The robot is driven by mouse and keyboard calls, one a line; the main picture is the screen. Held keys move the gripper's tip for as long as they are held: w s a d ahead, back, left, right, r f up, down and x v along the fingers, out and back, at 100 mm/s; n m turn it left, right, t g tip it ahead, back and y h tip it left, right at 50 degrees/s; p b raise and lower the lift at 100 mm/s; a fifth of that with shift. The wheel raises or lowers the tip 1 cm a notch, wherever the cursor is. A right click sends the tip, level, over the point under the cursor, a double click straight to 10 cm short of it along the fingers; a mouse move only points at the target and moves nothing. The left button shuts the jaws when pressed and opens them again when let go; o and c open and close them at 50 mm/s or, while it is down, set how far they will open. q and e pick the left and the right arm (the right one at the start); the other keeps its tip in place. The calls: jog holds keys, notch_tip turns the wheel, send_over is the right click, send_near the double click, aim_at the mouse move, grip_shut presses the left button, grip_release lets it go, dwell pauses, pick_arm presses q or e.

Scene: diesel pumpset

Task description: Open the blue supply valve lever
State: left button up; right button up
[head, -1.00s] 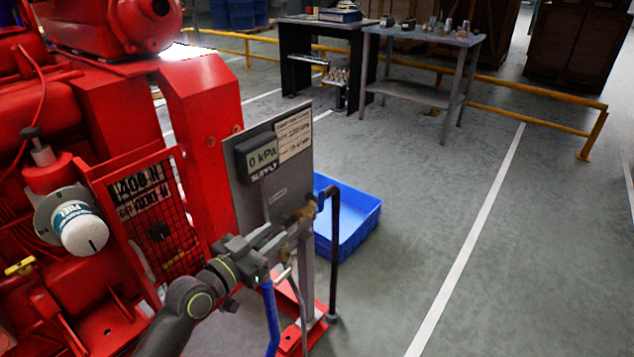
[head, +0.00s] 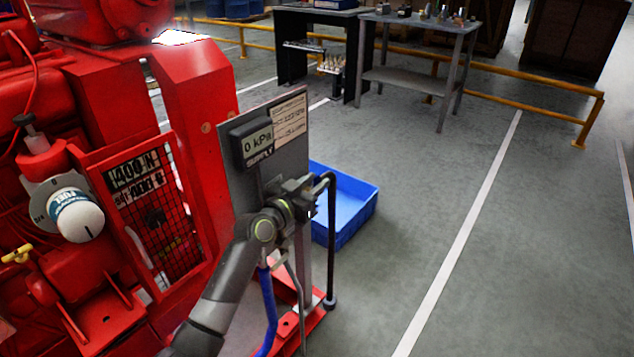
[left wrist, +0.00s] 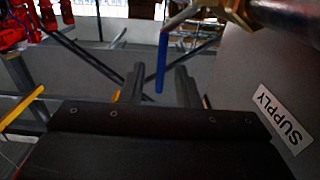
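The blue supply valve lever (left wrist: 161,62) shows in the left wrist view as a thin blue bar hanging from the brass valve (left wrist: 218,12). In the head view my left gripper and wrist hide the lever. My left gripper (left wrist: 161,84) is open, with one dark finger on each side of the lever's lower part in the picture. Gaps show between the lever and both fingers. In the head view the left gripper (head: 302,184) is in front of the panel's lower right part. The supply gauge (head: 257,140) on the panel reads 0 kPa. My right gripper is not in view.
The grey panel (head: 290,150) stands close behind my left gripper. A black pipe (head: 331,240) runs down right beside it, and a blue hose (head: 268,305) hangs below. The red pumpset (head: 185,90) fills the left. A blue crate (head: 350,215) lies on the floor behind; open floor lies right.

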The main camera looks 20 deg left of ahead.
pick_arm(q)
jog(key=shift+w+d, duration=0.25)
jog(key=shift+w, duration=0.35)
jog(key=shift+c, duration=0.4)
grip_shut()
